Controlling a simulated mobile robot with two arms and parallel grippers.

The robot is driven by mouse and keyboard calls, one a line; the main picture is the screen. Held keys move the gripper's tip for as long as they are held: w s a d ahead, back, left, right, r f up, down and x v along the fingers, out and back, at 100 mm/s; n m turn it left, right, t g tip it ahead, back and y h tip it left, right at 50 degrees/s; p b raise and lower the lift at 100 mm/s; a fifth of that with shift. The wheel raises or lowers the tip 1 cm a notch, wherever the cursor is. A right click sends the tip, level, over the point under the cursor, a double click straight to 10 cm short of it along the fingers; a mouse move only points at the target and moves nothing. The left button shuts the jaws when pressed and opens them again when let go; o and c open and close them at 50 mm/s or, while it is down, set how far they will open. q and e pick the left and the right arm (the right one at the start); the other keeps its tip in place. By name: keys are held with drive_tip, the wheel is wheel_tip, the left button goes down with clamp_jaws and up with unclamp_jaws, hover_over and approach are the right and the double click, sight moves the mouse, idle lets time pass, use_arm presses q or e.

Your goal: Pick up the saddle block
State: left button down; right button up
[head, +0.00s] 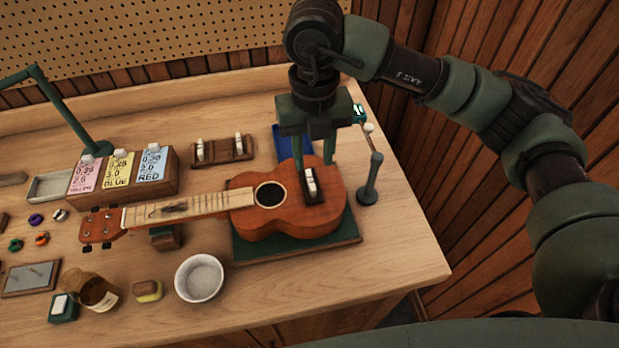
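A ukulele (301,216) lies on a green mat (262,250), its neck pointing left. On its body sits a dark bridge piece (313,196) with a small pale upright block (311,180), which looks like the saddle block. My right gripper (314,163) points down over the ukulele body, just behind and above this pale block. Its two green fingers are apart with nothing seen between them. I cannot tell how high the fingertips are above the body. A wooden rack (222,151) farther back holds two similar pale pieces. My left gripper is out of view.
A thin dark post (370,182) stands just right of the ukulele. A blue item (285,144) lies behind it. The bench's front right is clear.

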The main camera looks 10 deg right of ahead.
sight(312, 184)
drive_tip(key=shift+s+f+p, duration=0.15)
drive_tip(key=shift+f+p, duration=0.25)
drive_tip(key=shift+f, duration=0.5)
wheel_tip(312, 184, down, 5)
drive_tip(key=shift+a+r+p, duration=0.1)
drive_tip(key=shift+r+p, duration=0.05)
drive_tip(key=shift+p, duration=1)
drive_tip(key=shift+f, duration=0.25)
clamp_jaws()
